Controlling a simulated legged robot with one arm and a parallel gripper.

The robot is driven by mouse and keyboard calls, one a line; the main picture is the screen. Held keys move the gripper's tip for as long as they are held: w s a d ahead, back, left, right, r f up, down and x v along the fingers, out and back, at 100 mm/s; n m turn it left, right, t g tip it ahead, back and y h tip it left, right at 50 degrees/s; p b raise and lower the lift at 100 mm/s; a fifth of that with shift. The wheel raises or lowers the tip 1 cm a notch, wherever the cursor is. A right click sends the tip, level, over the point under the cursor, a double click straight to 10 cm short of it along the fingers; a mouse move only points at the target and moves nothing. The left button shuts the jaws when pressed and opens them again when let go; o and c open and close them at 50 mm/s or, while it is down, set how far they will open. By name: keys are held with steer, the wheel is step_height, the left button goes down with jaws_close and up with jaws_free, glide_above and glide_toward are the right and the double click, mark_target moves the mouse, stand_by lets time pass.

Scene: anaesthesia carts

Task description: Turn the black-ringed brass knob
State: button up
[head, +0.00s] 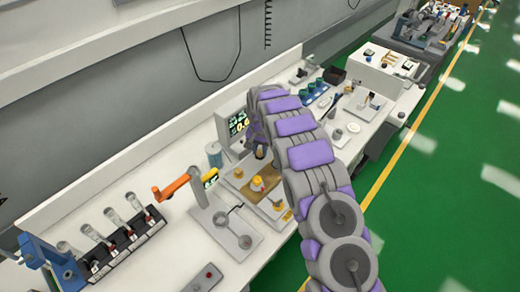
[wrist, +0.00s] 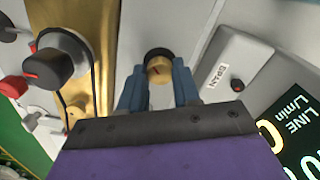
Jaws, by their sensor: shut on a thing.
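The black-ringed brass knob (wrist: 159,69) is near the middle of the wrist view, on a light grey panel. Its black ring shows behind the brass cap, and a small red mark is on the cap. My gripper (wrist: 158,84) is shut on the knob, with one blue finger on each side of it. In the head view my purple and grey arm reaches over the bench to the equipment beside the display, and my gripper (head: 258,143) is small there. I cannot make out the held knob in that view.
In the wrist view, a black-and-grey knob (wrist: 50,67) stands left by a brass strip (wrist: 88,22). A grey box marked SPAN (wrist: 232,65) and a lit display (wrist: 290,130) are right. In the head view, an orange-armed stand (head: 180,185) and several syringes are left.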

mark_target(259, 152)
steer(key=shift+a, duration=0.1)
steer(key=o, duration=1.1)
steer(key=shift+c, duration=0.2)
step_height(259, 152, up, 17)
steer(key=p, duration=0.2)
steer(key=shift+r, duration=0.15)
